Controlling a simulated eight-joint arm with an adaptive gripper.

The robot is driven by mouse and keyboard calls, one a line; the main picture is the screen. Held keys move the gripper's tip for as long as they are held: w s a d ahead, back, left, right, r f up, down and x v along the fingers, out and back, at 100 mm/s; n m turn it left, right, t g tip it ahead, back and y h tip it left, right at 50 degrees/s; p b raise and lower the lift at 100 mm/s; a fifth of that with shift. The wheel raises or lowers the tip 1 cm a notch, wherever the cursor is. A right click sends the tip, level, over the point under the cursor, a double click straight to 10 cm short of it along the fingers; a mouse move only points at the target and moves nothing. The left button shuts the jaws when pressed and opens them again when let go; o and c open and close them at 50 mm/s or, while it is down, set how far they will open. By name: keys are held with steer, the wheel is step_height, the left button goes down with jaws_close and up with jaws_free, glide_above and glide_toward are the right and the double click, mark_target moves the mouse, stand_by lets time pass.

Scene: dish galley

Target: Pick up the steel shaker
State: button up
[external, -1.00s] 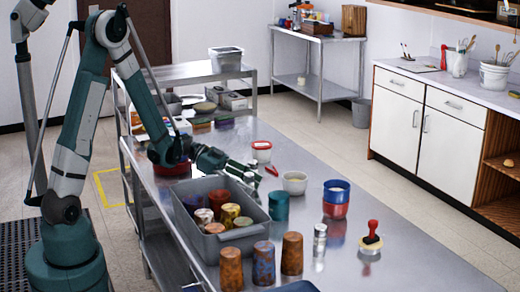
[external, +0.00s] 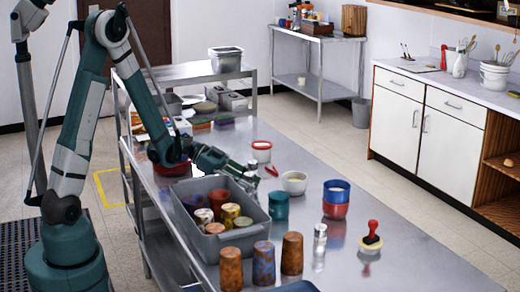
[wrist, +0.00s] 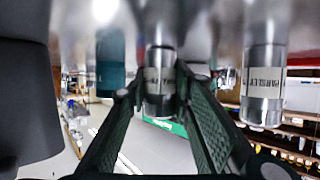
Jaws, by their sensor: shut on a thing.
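My gripper (wrist: 160,98) is shut on a small steel shaker (wrist: 160,80) with a pale label, in the middle of the wrist view, a finger on each side. In the external view my gripper (external: 243,173) is low over the steel table, beyond the grey bin, and the held shaker (external: 252,173) shows only as a small silvery patch. I cannot tell whether it touches the table. A second steel shaker, labelled parsley (wrist: 264,85), is apart to the right in the wrist view. A steel shaker (external: 320,240) also stands near the table's front in the external view.
The grey bin (external: 243,236) with several cups stands in front of my gripper. Stacked blue and red cups (external: 336,199) stand further right.

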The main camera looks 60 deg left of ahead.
steer(key=shift+r+p, duration=1.35)
steer(key=shift+r, duration=3.6)
steer(key=shift+a, duration=0.1)
steer(key=shift+w+a+r, duration=0.1)
steer(key=shift+a+r, duration=0.15)
steer(key=shift+a, duration=0.3)
steer(key=a+r+n+t+y+p, duration=0.2)
steer(key=a+r+n+p, duration=0.15)
steer(key=a, duration=0.85)
steer(key=s+a+n+t+y+b, duration=0.1)
steer(key=s+a+n+y+b, duration=0.1)
steer(key=a, duration=1.5)
steer(key=s+a+n+t+y+b, duration=0.1)
steer(key=s+a+n+y, duration=0.3)
steer(key=a, duration=1.3)
steer(key=shift+s+f+y+b, duration=0.45)
steer(key=shift+s+y+b, duration=0.4)
steer(key=shift+s, duration=0.25)
